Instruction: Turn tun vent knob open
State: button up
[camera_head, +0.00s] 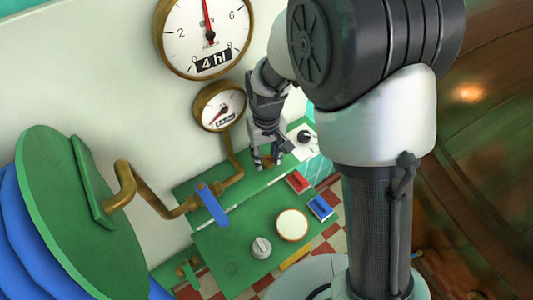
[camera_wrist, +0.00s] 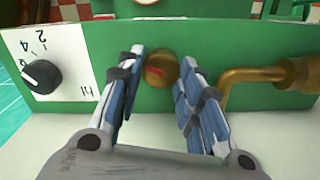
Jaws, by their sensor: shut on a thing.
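A round brass knob (camera_wrist: 160,69) with a red mark on its face sits on the front of the green panel (camera_wrist: 225,45) in the wrist view. No label shows on it, so I cannot read whether it is the tun vent knob. My gripper (camera_wrist: 161,64) has one finger on each side of this knob and is shut on it. In the head view my gripper (camera_head: 265,160) reaches down to the back edge of the green panel (camera_head: 215,250), and its fingers mostly hide the knob.
A black dial (camera_wrist: 41,76) on a white numbered plate is left of the knob in the wrist view; a brass pipe (camera_wrist: 240,85) is close on the right. The head view shows gauges (camera_head: 219,106), a blue lever (camera_head: 212,205), red (camera_head: 298,182) and blue (camera_head: 320,208) switches.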

aim_at(266, 158)
jog(key=o, duration=1.1)
jog(key=shift+c, duration=0.2)
notch_tip(266, 158, up, 12)
dwell(0.3)
